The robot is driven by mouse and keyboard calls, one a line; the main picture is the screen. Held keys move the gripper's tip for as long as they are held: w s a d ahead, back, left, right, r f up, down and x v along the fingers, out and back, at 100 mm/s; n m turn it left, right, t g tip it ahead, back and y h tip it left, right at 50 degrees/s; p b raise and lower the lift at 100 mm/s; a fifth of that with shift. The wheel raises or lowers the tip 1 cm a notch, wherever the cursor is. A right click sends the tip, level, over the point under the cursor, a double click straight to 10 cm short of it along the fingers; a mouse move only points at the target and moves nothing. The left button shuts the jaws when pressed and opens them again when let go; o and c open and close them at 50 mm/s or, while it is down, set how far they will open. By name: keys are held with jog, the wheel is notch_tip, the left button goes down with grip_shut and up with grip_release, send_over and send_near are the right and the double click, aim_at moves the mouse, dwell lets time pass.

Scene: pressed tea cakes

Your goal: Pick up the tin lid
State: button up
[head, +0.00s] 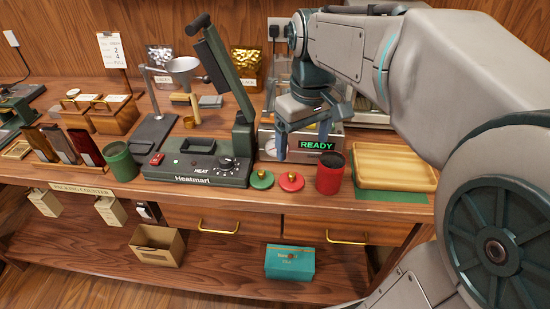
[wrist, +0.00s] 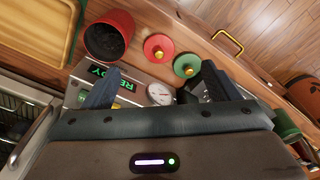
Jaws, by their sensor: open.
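Two round tin lids with small gold knobs lie flat at the counter's front edge: a green lid (head: 262,181) and a red lid (head: 291,182). In the wrist view the red lid (wrist: 158,48) and the green lid (wrist: 187,66) lie beyond my fingertips. A red tin (head: 330,175), open and dark inside, stands right of the red lid. A green tin (head: 118,162) stands farther left, past the sealer. My gripper (head: 312,130) is open and empty, above and behind the lids, over the READY device; it also spans the wrist view (wrist: 158,88).
The Heatmari sealer (head: 198,168) stands left of the lids with its arm raised. The READY device (head: 270,143) with a dial is behind them. A wooden tray (head: 428,183) on a green mat (head: 385,196) lies to the right. Drawer handles (head: 217,230) project below the counter edge.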

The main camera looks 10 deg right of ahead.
jog(key=w+n+b, duration=0.1)
jog(key=w+b, duration=0.1)
jog(key=w, duration=0.2)
jog(key=b, duration=0.1)
send_over(292, 174)
jog(key=shift+n+g, duration=0.3)
jog(key=shift+g, duration=0.1)
jog(key=f, duration=0.8)
jog(key=shift+s+d+f, duration=0.25)
jog(key=shift+d+f, duration=0.1)
jog(key=shift+w+a+f+b, duration=0.1)
jog(key=shift+a+f+b, duration=0.1)
jog(key=shift+f, duration=0.7)
jog(key=shift+a+f+b, duration=0.1)
jog(key=shift+f+b, duration=0.05)
jog(key=shift+f, duration=0.75)
jog(key=shift+w+a+f+b, duration=0.1)
jog(key=shift+f+b, duration=0.1)
jog(key=shift+f, duration=0.7)
jog(key=c, duration=1.1)
